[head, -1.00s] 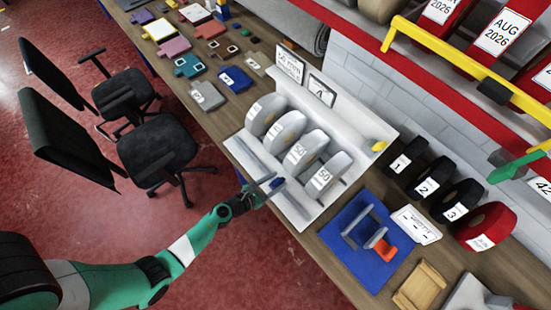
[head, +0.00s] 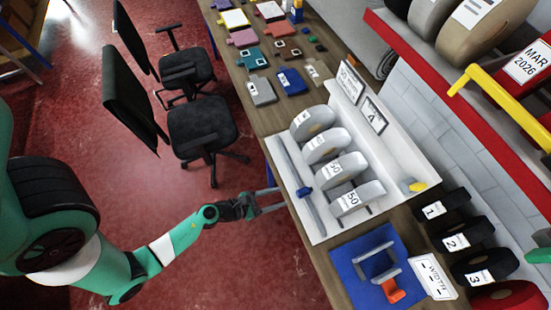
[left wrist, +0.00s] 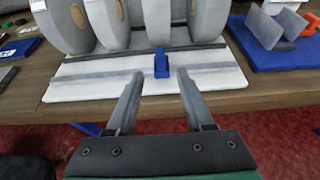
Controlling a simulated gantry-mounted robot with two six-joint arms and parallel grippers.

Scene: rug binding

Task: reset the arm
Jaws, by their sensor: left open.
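My left gripper (head: 275,201) is open and empty, just off the front edge of the bench, over the red floor. In the left wrist view its two fingers (left wrist: 155,103) stand apart, with nothing between them. In front of it is a white rack (head: 318,228) holding several grey rolls (head: 333,167) with number labels. A grey rail with a blue slider (head: 304,191) runs along the rack's front; the slider also shows in the left wrist view (left wrist: 161,64), beyond the fingertips. My right gripper is not in view.
A blue mat (head: 352,287) with a grey and orange holder (head: 392,288) lies beside the rack. Black rolls (head: 455,237) stand behind it. Two office chairs (head: 200,125) stand on the floor left.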

